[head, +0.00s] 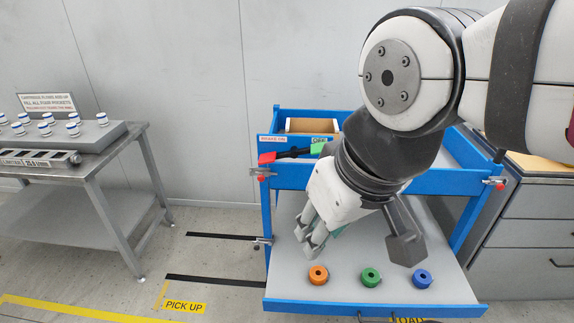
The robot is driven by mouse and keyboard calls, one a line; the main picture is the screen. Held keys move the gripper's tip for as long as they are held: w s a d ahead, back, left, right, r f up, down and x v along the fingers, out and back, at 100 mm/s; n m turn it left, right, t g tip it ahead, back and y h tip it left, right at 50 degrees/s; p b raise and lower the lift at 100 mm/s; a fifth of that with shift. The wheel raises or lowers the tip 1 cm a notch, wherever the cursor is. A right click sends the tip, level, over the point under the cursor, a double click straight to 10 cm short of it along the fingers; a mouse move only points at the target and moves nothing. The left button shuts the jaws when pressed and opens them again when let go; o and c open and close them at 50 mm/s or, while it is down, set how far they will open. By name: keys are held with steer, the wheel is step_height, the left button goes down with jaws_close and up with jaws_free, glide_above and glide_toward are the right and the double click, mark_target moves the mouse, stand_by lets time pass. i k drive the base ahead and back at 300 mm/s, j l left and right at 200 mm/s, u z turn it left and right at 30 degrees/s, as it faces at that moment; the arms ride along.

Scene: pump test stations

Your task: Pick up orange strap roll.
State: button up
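The orange strap roll (318,275) sits on the grey lower shelf of the blue cart, near its front edge. It is a short ring with a dark hole in the middle, lying flat, and nothing covers it. My gripper (309,241) points down above the shelf, a little behind the orange roll and apart from it. No object shows held in it.
A green roll (370,277) and a blue roll (422,279) lie to the right in a row. The blue cart (366,309) has a raised front rim and an upper tray above. A grey table (100,150) stands left, a drawer cabinet (525,232) right.

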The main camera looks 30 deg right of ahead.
mark_target(323, 273)
steer(key=l+u, duration=0.15)
steer(key=l, duration=0.2)
steer(key=k+l+u, duration=0.2)
steer(key=l, duration=0.15)
steer(key=l+u, duration=0.15)
steer(key=l, duration=0.2)
steer(key=k+l+u, duration=0.2)
steer(key=l, duration=0.15)
steer(key=i, duration=0.1)
